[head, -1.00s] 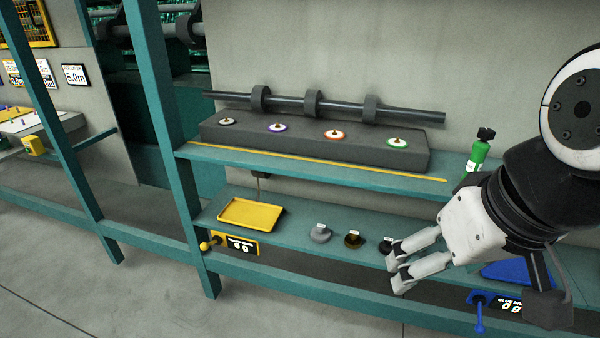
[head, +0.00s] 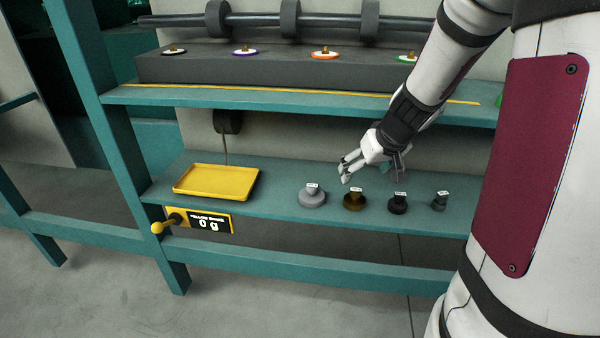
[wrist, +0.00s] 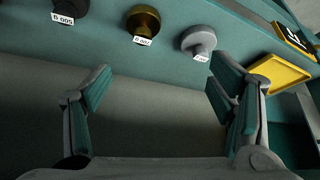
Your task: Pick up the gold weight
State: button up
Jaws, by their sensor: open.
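The gold weight (head: 354,200) is a brownish-gold disc with a knob and a white label, standing on the lower teal shelf between a silver weight and a black one. It also shows at the top middle of the wrist view (wrist: 144,22). My gripper (head: 345,171) is open and empty, just above and behind the gold weight in the head view. In the wrist view my fingers (wrist: 155,88) are spread wide, and the gold weight lies beyond the gap between them, not touching them.
The silver weight (head: 313,196) stands left of the gold one. A black weight (head: 398,204) and a smaller dark weight (head: 440,201) stand to the right. A yellow tray (head: 216,182) lies further left, above a display reading 0 g (head: 209,223). The upper shelf (head: 290,99) overhangs behind.

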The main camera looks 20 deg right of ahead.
aim_at(357, 191)
jog(key=b+x, duration=0.1)
jog(key=x, duration=0.2)
jog(key=d+b+x, duration=0.1)
jog(key=x, duration=0.3)
jog(key=d+b+x, duration=0.1)
jog(key=b+x, duration=0.1)
jog(key=x, duration=0.1)
jog(key=shift+s+d+f, duration=0.2)
jog(key=shift+f, duration=0.1)
jog(key=shift+d+b+x, duration=0.15)
jog(key=shift+b+x, duration=0.4)
jog(key=shift+x, duration=0.9)
jog(key=shift+d+b+x, duration=0.15)
jog(key=shift+b+x, duration=0.35)
jog(key=shift+x, duration=0.95)
jog(key=shift+s, duration=0.1)
jog(key=c, duration=1.7)
grip_shut()
jog(key=shift+r, duration=0.1)
